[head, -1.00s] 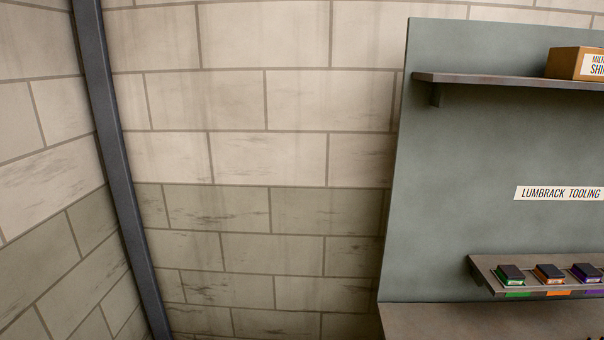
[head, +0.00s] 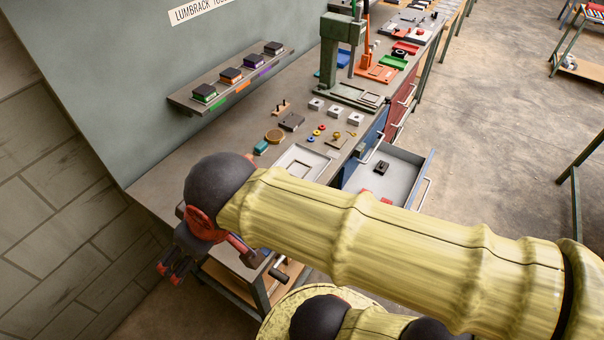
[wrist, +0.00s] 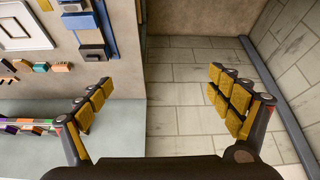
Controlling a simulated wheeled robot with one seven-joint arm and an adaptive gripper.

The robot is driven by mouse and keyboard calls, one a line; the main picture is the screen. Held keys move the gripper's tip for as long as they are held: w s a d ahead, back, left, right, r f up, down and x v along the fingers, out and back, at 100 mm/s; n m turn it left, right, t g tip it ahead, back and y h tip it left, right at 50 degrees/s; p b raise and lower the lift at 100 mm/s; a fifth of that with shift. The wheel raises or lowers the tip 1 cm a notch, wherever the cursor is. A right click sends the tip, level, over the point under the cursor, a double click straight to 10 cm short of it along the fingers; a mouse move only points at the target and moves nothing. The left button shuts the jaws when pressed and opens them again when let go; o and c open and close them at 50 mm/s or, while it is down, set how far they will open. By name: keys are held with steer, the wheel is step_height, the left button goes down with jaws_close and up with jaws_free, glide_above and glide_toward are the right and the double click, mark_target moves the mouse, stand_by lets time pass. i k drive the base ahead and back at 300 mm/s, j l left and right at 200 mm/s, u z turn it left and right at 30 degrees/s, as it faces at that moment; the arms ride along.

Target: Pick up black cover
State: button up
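A dark flat block (head: 292,121) lies on the workbench (head: 215,158), and a small black piece (head: 381,167) lies in the open drawer (head: 408,177). I cannot tell for sure which of these is the black cover. Several black-topped blocks (head: 230,75) also sit on the wall shelf. My gripper (head: 170,272) hangs off the near left edge of the bench, away from all of these. In the wrist view my gripper (wrist: 165,95) is spread open with nothing between its fingers.
A green press (head: 330,60) stands on the bench beyond the small parts. A white tray (head: 300,162) lies near the front edge, partly behind my arm. The open drawer juts out from the bench front. Bare floor (head: 480,110) lies to the right.

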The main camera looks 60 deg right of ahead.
mark_target(383, 166)
steer(key=z, duration=2.75)
steer(key=k+l+u, duration=0.1)
steer(key=u, duration=1.55)
steer(key=i+l+u, duration=0.15)
steer(key=l, duration=1.5)
steer(key=i+l+u, duration=0.2)
steer(key=l, duration=1.45)
steer(key=k, duration=0.1)
